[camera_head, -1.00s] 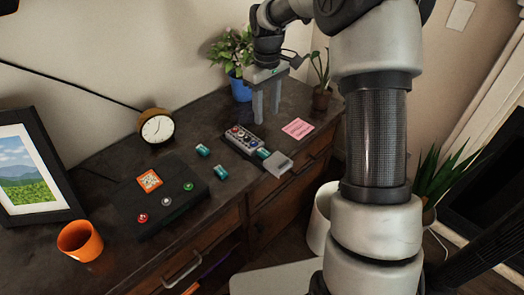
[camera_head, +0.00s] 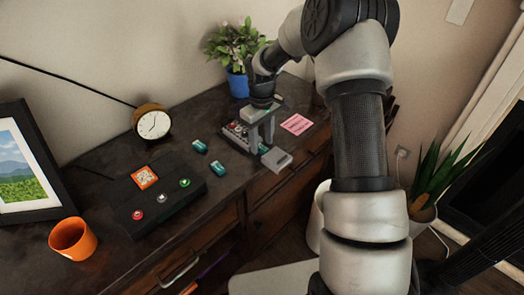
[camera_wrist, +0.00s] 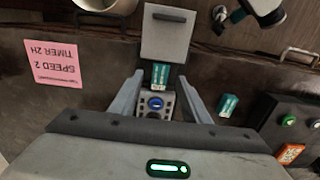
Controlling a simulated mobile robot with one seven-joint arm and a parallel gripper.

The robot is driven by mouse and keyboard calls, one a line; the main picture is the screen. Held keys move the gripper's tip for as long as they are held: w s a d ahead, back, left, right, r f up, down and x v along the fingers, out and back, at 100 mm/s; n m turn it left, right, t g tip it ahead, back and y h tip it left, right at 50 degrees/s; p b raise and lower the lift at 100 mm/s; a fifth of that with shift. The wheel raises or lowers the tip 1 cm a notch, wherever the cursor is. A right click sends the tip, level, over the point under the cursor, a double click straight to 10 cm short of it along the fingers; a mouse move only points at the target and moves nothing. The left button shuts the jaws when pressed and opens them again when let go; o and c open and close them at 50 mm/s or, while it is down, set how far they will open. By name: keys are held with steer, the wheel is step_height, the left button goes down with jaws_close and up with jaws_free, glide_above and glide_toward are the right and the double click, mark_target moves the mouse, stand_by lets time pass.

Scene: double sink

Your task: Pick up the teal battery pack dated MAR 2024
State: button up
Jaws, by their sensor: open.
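A teal battery pack (camera_wrist: 160,74) sits in the end slot of a grey device (camera_wrist: 155,104), beside its raised grey flap (camera_wrist: 167,35). My gripper (camera_head: 261,147) is open and points down over the device. In the wrist view its fingers (camera_wrist: 159,80) stand on either side of the pack, apart from it. A second teal pack (camera_head: 217,168) lies loose on the desk and also shows in the wrist view (camera_wrist: 228,105). A third teal pack (camera_head: 200,146) lies behind it. No date is legible on any pack. In the head view my fingers partly hide the device.
A pink note (camera_head: 297,124) lies right of the device. A black box (camera_head: 156,194) with coloured buttons lies to the left. An orange cup (camera_head: 72,239), a clock (camera_head: 152,122) and a potted plant (camera_head: 236,50) stand on the desk. The desk's front edge is close.

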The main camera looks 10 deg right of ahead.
steer(key=shift+f, duration=0.65)
jaws_close()
